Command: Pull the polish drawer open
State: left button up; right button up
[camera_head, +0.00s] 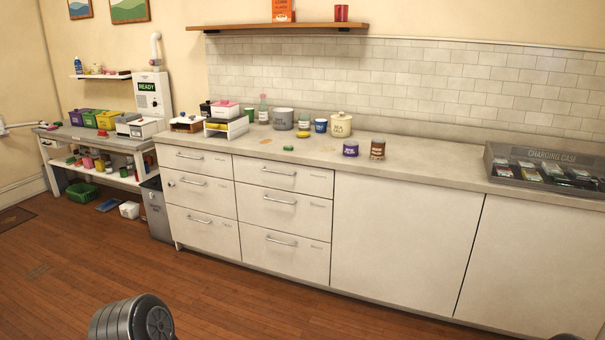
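The white cabinet has two columns of closed drawers with bar handles: top left (195,161), middle left (200,187), bottom left (205,225), top right (283,175), middle right (284,208) and bottom right (285,252). Each front carries a small label at its right side. The labels are too small to read, so I cannot tell which is the polish drawer. Neither gripper is in view. A grey rounded part of my arm shows at the bottom left, away from the drawers.
The countertop (420,163) holds a purple tin (350,149), a brown tin (377,149), pots and a charging case (545,170). A grey bin (158,212) stands left of the drawers. The wooden floor (230,300) before the drawers is clear.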

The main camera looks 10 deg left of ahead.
aim_at(210, 195)
jog(key=i+j+u, duration=0.2)
jog(key=i+u, duration=0.2)
jog(key=i+j+u, duration=0.1)
jog(key=i+u, duration=0.65)
jog(key=i+l+u, duration=0.15)
jog(key=i+u, duration=0.25)
jog(key=i+j, duration=0.15)
jog(key=i, duration=0.95)
jog(key=i+j, duration=0.1)
jog(key=i, duration=1)
jog(key=i+j+z, duration=0.1)
jog(key=i, duration=0.25)
jog(key=i+j+z, duration=0.1)
jog(key=i, duration=0.25)
jog(key=j, duration=0.1)
